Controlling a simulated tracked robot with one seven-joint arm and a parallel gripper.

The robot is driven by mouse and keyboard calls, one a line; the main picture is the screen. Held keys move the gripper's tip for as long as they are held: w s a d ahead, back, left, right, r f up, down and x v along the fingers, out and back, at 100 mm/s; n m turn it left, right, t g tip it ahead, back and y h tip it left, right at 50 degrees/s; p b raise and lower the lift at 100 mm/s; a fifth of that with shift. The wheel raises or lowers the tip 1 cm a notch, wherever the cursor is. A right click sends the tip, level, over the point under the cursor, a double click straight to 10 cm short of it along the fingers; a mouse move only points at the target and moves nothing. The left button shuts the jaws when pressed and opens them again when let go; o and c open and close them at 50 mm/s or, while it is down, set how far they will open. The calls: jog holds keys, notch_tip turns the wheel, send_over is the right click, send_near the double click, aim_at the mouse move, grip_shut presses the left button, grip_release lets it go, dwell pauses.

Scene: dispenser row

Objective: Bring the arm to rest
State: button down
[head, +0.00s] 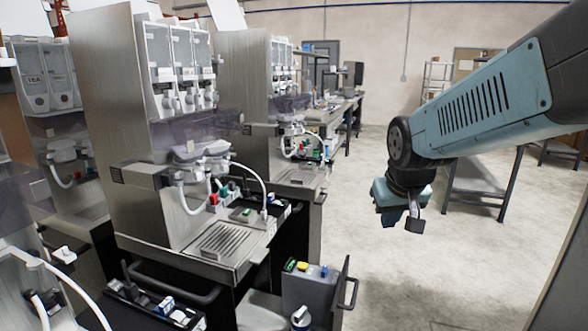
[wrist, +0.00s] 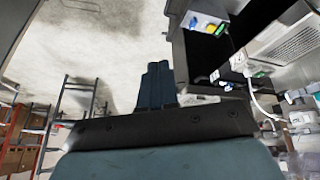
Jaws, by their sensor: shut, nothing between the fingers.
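My arm reaches in from the right of the head view. My gripper (head: 414,218) hangs at its end over the open floor, to the right of the nearer dispenser station, and touches nothing that I can see. In the wrist view the fingers of my gripper (wrist: 158,82) stand together, shut, with nothing between them. Pale floor shows past their tips.
Tall steel dispenser stations (head: 125,110) stand in a row at left, with drip trays (head: 226,240) and white hoses. A grey box (head: 312,290) with coloured items stands at front centre. A dark table (head: 478,185) stands behind my arm. The floor (head: 385,285) between is clear.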

jog(key=s+d+r, duration=0.2)
jog(key=s, duration=0.3)
jog(key=s+d+r+m, duration=0.1)
jog(key=s+d+r, duration=0.1)
jog(key=s, duration=0.4)
jog(key=shift+s+r, duration=0.2)
jog(key=shift+r, duration=0.15)
dwell(1.2)
